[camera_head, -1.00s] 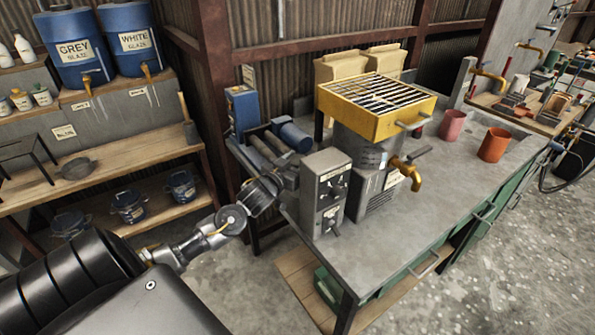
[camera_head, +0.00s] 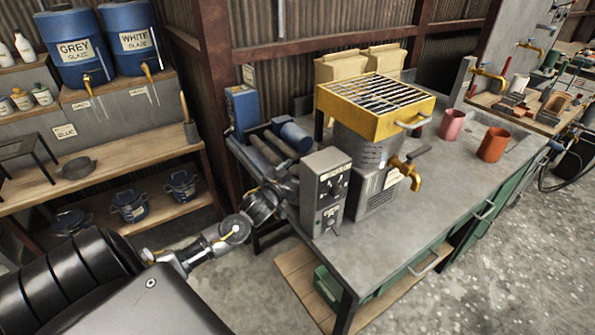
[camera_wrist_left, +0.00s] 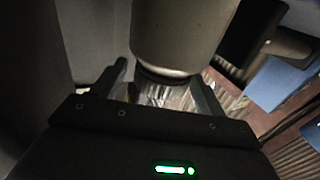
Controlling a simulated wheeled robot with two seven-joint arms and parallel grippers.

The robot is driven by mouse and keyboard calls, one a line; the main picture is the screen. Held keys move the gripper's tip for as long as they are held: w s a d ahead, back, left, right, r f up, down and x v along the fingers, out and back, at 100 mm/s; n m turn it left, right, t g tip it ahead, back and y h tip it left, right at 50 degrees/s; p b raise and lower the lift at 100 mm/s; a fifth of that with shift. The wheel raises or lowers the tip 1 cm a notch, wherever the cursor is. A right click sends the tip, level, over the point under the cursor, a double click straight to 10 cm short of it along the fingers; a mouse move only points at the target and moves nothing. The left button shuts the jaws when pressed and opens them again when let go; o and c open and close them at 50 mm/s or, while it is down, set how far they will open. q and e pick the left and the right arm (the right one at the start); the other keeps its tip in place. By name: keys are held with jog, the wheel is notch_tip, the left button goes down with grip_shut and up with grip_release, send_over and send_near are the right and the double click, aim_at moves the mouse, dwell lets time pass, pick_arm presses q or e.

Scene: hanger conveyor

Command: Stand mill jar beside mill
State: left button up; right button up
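The mill (camera_head: 262,158) is at the left end of the grey bench, with dark rollers and a blue cylinder (camera_head: 294,136) across its top. I cannot tell from the head view whether this cylinder is the mill jar. My left gripper (camera_head: 284,188) is low beside the mill, largely blending into it and next to the grey control box. In the left wrist view, a pale cylinder with a dark lower rim (camera_wrist_left: 178,35), apparently the jar, is between and just beyond the spread fingers (camera_wrist_left: 160,78). Firm contact is not visible. My right gripper is out of view.
The grey control box (camera_head: 323,192) stands at the bench's near left corner. A yellow grill-topped unit with a brass tap (camera_head: 375,110) is behind it. The bench top (camera_head: 400,235) is clear in front. A pink cup (camera_head: 451,125) and an orange cup (camera_head: 493,145) stand to the right.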

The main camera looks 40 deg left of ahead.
pick_arm(q)
jog(key=s+d+b, duration=0.1)
jog(key=s+b, duration=0.1)
jog(key=s, duration=1)
jog(key=shift+d, duration=0.1)
